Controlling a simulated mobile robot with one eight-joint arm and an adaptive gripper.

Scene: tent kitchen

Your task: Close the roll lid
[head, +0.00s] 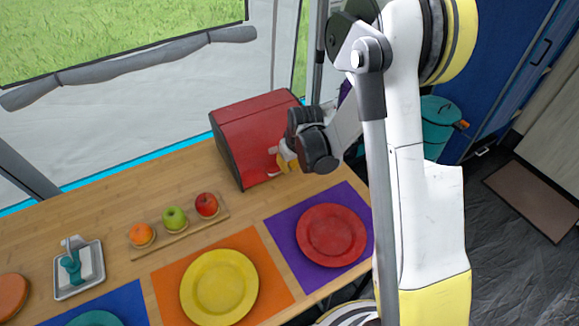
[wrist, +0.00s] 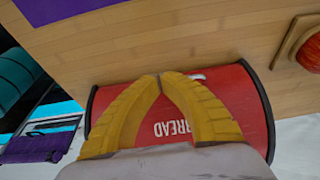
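The red bread box (head: 245,130) with dark side panels stands at the back of the wooden table. Its curved red front, the roll lid, shows upside-down white "BREAD" lettering in the wrist view (wrist: 240,110). The red face reaches close to the table, and I cannot tell whether a gap remains. A small pale handle (wrist: 197,76) shows near its lower edge, beside the fingertips. My gripper (wrist: 160,76) has its yellow fingers together at the tips, with nothing seen between them. In the head view my gripper (head: 285,158) is at the box's front right; contact is unclear.
A board (head: 184,232) with an orange, a green apple and a red apple lies left of the box. A red plate (head: 331,234) on a purple mat (head: 284,229) and a yellow plate (head: 219,287) on an orange mat lie in front. Bare table separates them.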

